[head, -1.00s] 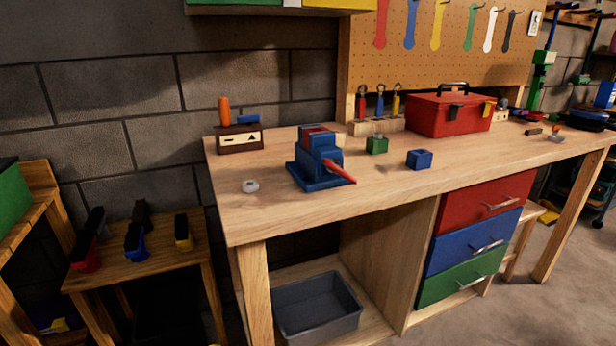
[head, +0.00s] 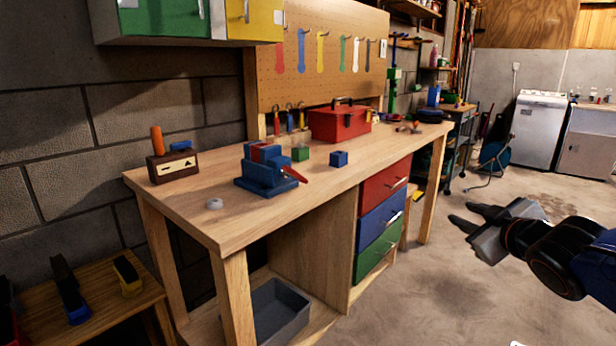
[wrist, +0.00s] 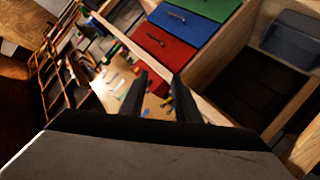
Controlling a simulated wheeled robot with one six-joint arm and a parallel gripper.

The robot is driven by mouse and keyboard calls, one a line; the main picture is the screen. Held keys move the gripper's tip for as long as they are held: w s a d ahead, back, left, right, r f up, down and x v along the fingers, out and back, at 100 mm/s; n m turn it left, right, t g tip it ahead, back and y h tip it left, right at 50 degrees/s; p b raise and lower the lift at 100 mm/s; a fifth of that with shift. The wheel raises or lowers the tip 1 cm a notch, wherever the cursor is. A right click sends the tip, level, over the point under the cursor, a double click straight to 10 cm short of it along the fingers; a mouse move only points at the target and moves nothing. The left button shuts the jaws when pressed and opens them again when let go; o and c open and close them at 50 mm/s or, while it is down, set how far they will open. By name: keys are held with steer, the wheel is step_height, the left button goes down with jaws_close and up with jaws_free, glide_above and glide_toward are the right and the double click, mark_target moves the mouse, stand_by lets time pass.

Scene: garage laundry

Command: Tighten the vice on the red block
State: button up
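The blue vice (head: 265,172) stands near the left end of the wooden workbench (head: 222,217). Its red handle (head: 294,174) sticks out to the right. A red block (head: 265,149) shows at the top of the vice, between its jaws; whether the jaws press on it I cannot tell. My gripper (head: 466,221) is in the air in front of the bench, at the right of the head view, well away from the vice. Its two dark fingers are apart with nothing between them. The wrist view also shows the fingers (wrist: 160,92) apart; the vice is not recognisable there.
On the bench are a green block (head: 300,153), a blue block (head: 339,159), a red toolbox (head: 340,123) and a pale ring (head: 214,203). A grey bin (head: 281,312) sits underneath. Drawers (head: 379,222) fill the bench's right side. The concrete floor (head: 440,290) before it looks clear.

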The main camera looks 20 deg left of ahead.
steer(key=w+a+r+n+g+y, duration=0.1)
steer(key=a+n+y, duration=0.15)
steer(key=a, duration=0.25)
steer(key=a+r+n+y, duration=0.2)
steer(key=a+y, duration=0.1)
steer(key=a, duration=0.3)
steer(key=n+g+y, duration=0.6)
steer(key=n, duration=0.2)
glide_toward(300, 177)
steer(key=x, duration=1.1)
steer(key=shift+r, duration=0.1)
jaws_close()
